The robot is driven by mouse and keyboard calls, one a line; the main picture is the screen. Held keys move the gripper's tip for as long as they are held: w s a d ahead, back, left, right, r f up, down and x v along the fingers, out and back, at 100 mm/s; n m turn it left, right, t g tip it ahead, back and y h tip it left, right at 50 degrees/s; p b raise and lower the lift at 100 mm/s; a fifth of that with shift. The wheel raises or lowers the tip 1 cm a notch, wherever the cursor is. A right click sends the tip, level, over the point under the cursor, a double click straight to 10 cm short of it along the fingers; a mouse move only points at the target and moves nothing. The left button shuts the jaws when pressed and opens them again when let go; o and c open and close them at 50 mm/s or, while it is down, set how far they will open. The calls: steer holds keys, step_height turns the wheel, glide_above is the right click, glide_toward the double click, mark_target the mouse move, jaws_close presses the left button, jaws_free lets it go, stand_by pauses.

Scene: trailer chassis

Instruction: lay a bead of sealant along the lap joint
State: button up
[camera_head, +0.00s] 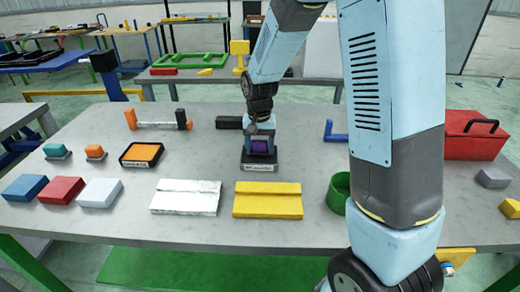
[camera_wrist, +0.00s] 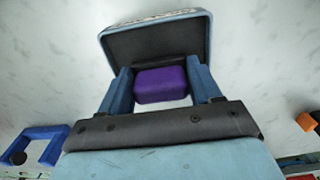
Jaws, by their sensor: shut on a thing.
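My gripper (camera_head: 262,135) points down over the back middle of the grey table. It is shut on a purple block (camera_head: 260,147), which also shows between the two fingers in the wrist view (camera_wrist: 161,85). The block is in or just above a black, labelled tray (camera_head: 260,166); I cannot tell whether it touches the tray floor. A yellow stepped plate (camera_head: 267,202) with a lengthwise overlap line lies in front of the tray. A similar white stepped plate (camera_head: 186,197) lies to its left. I cannot tell which one is the lap joint. No bead is discernible on either.
An orange-filled black tray (camera_head: 141,154) and an orange-ended clamp (camera_head: 158,121) are to the left. Several coloured blocks (camera_head: 67,190) lie at front left. A green round container (camera_head: 339,190), blue bracket (camera_head: 335,133) and red toolbox (camera_head: 474,138) are to the right.

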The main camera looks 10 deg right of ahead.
mark_target(259, 141)
steer(key=shift+r, duration=2.95)
